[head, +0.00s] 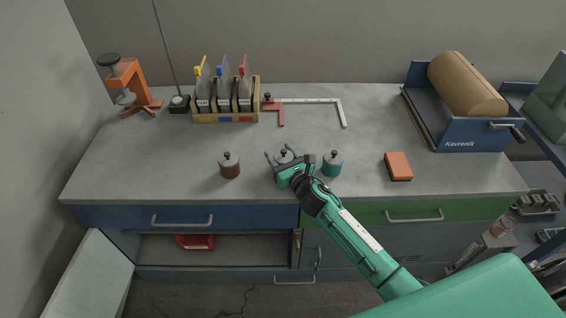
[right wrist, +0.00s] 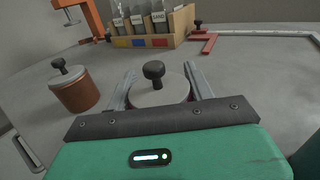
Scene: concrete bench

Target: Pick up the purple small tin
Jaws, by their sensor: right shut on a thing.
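The small tin (head: 284,158) stands in the middle of a row of three tins, with a grey lid and a black knob. In the right wrist view its lid (right wrist: 168,92) fills the space between my fingers, and a little purple shows at its side. My right gripper (head: 287,156) is shut on this tin, one finger on either side. Most of the tin's body is hidden by the gripper. I cannot tell whether it touches the bench. My left gripper is not in view.
A brown tin (head: 230,168) stands to the left and a teal tin (head: 332,165) close to the right. An orange block (head: 398,167) lies further right. Behind are a wooden rack (head: 226,118), a red square (head: 275,113) and a blue roller machine (head: 470,137). The front left bench is clear.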

